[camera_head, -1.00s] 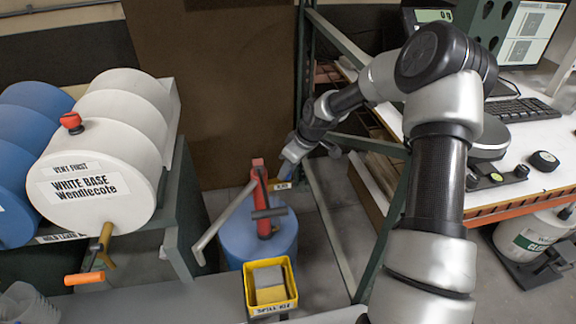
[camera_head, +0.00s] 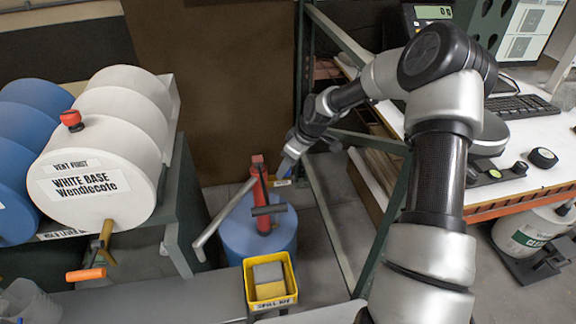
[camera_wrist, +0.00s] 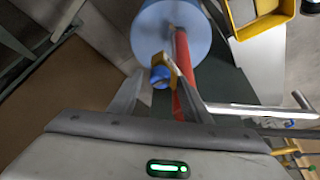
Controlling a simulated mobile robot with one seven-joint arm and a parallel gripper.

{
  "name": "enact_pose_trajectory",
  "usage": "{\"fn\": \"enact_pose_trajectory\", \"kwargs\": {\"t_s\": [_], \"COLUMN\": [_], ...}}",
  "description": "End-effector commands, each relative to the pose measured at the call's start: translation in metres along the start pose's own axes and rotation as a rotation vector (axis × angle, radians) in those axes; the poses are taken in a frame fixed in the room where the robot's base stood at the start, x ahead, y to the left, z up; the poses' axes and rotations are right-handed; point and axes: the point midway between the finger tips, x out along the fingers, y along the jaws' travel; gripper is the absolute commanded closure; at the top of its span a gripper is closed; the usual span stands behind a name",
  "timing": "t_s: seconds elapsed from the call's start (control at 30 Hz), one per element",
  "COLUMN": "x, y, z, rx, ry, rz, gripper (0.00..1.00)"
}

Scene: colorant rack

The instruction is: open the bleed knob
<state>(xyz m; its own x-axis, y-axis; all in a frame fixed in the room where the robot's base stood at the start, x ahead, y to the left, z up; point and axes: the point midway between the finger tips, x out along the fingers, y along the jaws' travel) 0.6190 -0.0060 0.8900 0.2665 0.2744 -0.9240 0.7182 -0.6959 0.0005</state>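A red pump (camera_head: 260,198) with a long grey lever stands on a blue drum (camera_head: 240,240). In the wrist view a small round blue knob (camera_wrist: 160,77), which looks like the bleed knob, sits on a yellow fitting (camera_wrist: 169,68) beside the red pump body (camera_wrist: 184,70). My gripper (camera_wrist: 158,85) points at it, open, with one finger on each side of the knob and visible gaps. I cannot tell how deep the knob lies between the fingers. In the head view my gripper (camera_head: 287,164) is just right of the pump top, and the knob is not clearly visible.
A yellow bin (camera_head: 250,294) stands in front of the drum. The pump lever (camera_head: 222,214) slants down to the left. A white base drum (camera_head: 95,175) with a red cap lies on the left rack. A green frame (camera_head: 395,222) and a white bench (camera_head: 530,140) are on the right.

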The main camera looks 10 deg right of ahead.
Motion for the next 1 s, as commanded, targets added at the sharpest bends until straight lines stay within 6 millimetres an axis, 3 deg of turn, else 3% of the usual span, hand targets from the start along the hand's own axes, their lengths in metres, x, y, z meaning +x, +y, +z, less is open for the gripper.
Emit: {"fn": "enact_pose_trajectory", "kwargs": {"t_s": [0.27,0.8,1.0], "x": [-0.015,-0.139,-0.166], "y": [0.001,0.001,0.0], "z": [0.0,0.0,0.0], "rx": [0.001,0.001,0.0], "ry": [0.0,0.001,0.0], "rz": [0.001,0.004,0.002], "gripper": [0.56,0.56,0.56]}}
